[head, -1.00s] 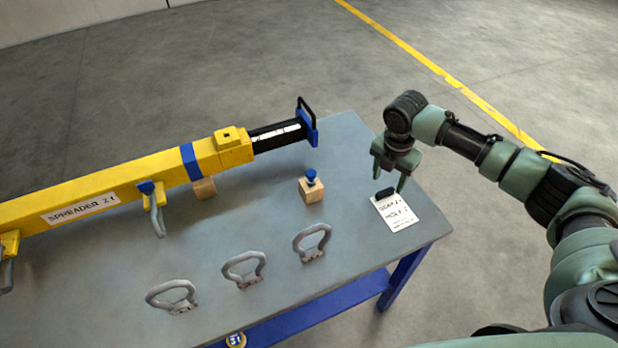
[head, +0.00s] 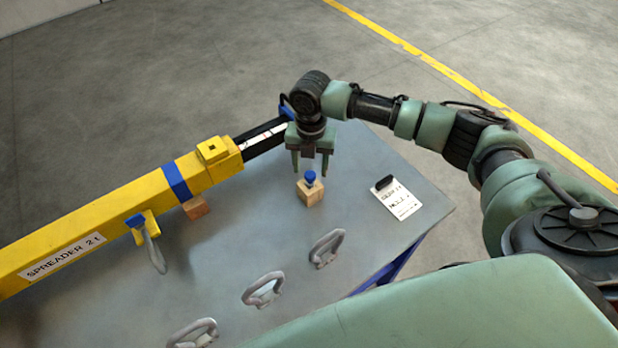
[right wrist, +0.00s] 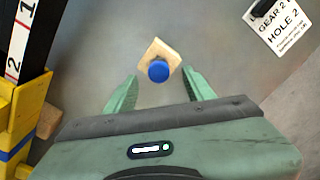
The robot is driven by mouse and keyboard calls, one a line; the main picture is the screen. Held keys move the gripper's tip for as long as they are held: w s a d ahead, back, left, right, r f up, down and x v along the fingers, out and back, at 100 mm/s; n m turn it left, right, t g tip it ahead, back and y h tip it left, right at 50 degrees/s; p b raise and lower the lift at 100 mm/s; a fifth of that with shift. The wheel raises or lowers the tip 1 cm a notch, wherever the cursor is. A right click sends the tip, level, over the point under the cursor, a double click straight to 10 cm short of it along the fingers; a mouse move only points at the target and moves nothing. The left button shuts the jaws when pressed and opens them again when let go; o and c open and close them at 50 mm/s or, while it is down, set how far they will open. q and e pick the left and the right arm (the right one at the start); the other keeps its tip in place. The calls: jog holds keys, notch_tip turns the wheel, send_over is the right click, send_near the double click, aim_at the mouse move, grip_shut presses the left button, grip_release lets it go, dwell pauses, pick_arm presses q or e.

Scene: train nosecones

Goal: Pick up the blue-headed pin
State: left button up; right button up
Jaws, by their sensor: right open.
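The blue-headed pin (head: 310,177) stands upright in a small wooden block (head: 309,196) on the grey table. In the right wrist view its round blue head (right wrist: 158,71) shows over the wooden block (right wrist: 153,53), just beyond and between the two fingertips. My right gripper (head: 310,172) is open and empty, pointing down at the pin, with a finger on either side of it in the picture. In the right wrist view the fingers (right wrist: 160,84) are spread apart and touch nothing. My left gripper is not in view.
A yellow spreader beam (head: 110,222) with a black and white end lies left of the pin. Another blue-headed pin (head: 136,221) sits in the beam. Grey shackles (head: 327,249) lie along the table's near side. A white label card (head: 398,200) lies right of the block.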

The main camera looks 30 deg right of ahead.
aim_at(310, 174)
notch_tip(310, 174, down, 3)
jog(key=shift+r+p, duration=0.2)
jog(key=shift+p, duration=0.35)
jog(key=shift+w+f, duration=0.1)
jog(key=shift+f, duration=0.85)
jog(key=c, duration=1.2)
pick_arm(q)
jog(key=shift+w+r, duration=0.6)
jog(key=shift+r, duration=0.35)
pick_arm(e)
grip_shut()
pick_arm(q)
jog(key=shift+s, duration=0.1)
pick_arm(e)
jog(key=shift+r, duration=0.15)
